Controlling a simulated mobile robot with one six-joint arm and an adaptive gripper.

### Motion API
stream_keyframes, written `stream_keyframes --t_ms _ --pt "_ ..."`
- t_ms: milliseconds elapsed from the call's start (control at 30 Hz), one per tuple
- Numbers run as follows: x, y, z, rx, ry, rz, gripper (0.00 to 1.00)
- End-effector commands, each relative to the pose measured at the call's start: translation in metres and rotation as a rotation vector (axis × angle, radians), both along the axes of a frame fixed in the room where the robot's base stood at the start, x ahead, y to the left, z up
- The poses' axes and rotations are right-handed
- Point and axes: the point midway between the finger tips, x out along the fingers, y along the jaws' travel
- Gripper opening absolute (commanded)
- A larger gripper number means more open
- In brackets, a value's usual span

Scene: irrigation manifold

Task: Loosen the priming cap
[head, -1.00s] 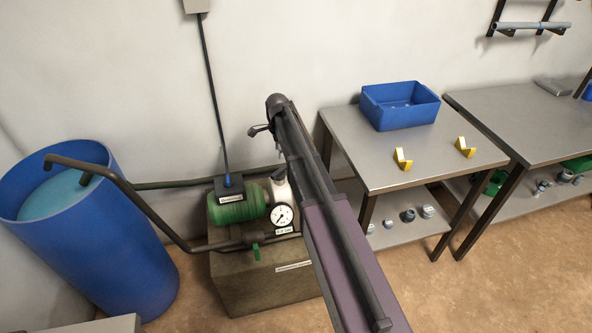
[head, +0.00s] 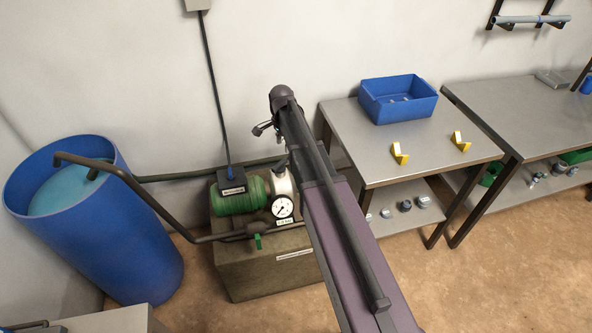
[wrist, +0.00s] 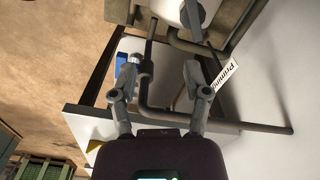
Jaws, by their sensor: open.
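The pump has a green motor (head: 238,196) and a pale housing (head: 284,182) with a round gauge (head: 283,207). My arm hides part of the housing's right side in the head view. In the wrist view a dark grey winged part (wrist: 194,18) stands on a pale body at the top edge; I cannot tell for certain that it is the priming cap. A white tag (wrist: 228,76) beside it reads "Priming". My gripper (wrist: 160,68) is open and empty, its fingertips apart from the winged part. In the head view only a little of the gripper (head: 263,128) shows.
A blue barrel (head: 120,240) with water stands left, with a dark pipe (head: 130,182) running to the pump. The pump sits on a block (head: 262,273). A table (head: 440,150) with a blue bin (head: 400,108) and yellow brackets stands right.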

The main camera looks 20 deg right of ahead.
Motion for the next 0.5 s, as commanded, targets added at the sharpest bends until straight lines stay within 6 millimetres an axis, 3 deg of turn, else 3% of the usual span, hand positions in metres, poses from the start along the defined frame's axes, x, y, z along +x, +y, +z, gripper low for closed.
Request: stream_keyframes --t_ms 500 --pt "-0.068 0.0 0.015 0.0 0.0 0.343 0.61"
